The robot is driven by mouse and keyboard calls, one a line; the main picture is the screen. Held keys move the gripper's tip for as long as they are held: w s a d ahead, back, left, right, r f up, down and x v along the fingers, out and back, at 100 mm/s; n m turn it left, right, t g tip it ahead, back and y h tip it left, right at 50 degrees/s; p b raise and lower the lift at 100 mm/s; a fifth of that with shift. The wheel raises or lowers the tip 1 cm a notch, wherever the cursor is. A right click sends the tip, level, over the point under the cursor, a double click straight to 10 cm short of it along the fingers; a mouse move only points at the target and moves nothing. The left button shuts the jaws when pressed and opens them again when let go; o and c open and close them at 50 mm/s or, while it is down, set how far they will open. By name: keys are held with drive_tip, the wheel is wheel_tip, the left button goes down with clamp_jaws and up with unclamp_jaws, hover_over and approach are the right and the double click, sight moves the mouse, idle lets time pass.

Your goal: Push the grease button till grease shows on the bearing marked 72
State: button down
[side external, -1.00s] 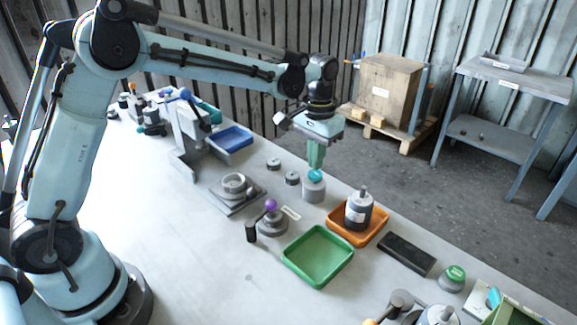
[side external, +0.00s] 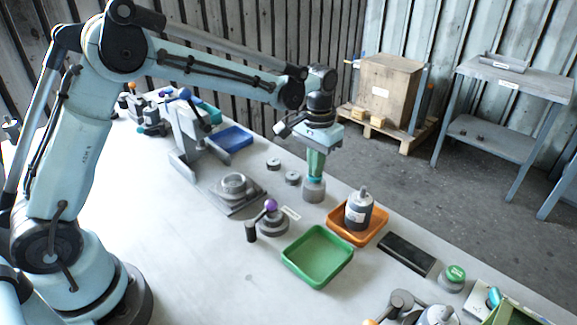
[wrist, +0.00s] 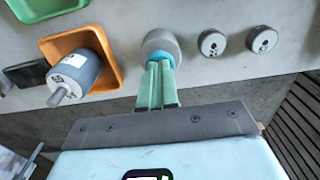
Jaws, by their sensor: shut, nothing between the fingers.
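My gripper (side external: 316,176) is shut and empty, pointing down, its green fingertips at the teal button on top of a grey cylindrical dispenser (side external: 314,190). The wrist view shows my closed fingers (wrist: 158,66) over the teal button (wrist: 158,57), with the grey dispenser body (wrist: 160,41) behind. Fingers and button appear to touch; the fingers hide part of the button. Two small grey bearings stand beside it, a nearer one (side external: 293,178) and a farther one (side external: 274,164). In the wrist view both carry dark marks, the near one (wrist: 212,42) and the far one (wrist: 262,39), too small to read surely. No grease is discernible.
An orange tray (side external: 377,235) holding a grey motor (side external: 359,209) stands to the right. A green tray (side external: 318,284), a purple-knobbed lever fixture (side external: 271,222) and a round grey housing (side external: 234,185) are nearer. The table's far edge runs close behind the dispenser.

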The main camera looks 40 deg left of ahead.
drive_tip(key=shift+f, duration=0.4)
drive_tip(key=shift+r, duration=0.8)
drive_tip(key=shift+f, duration=0.1)
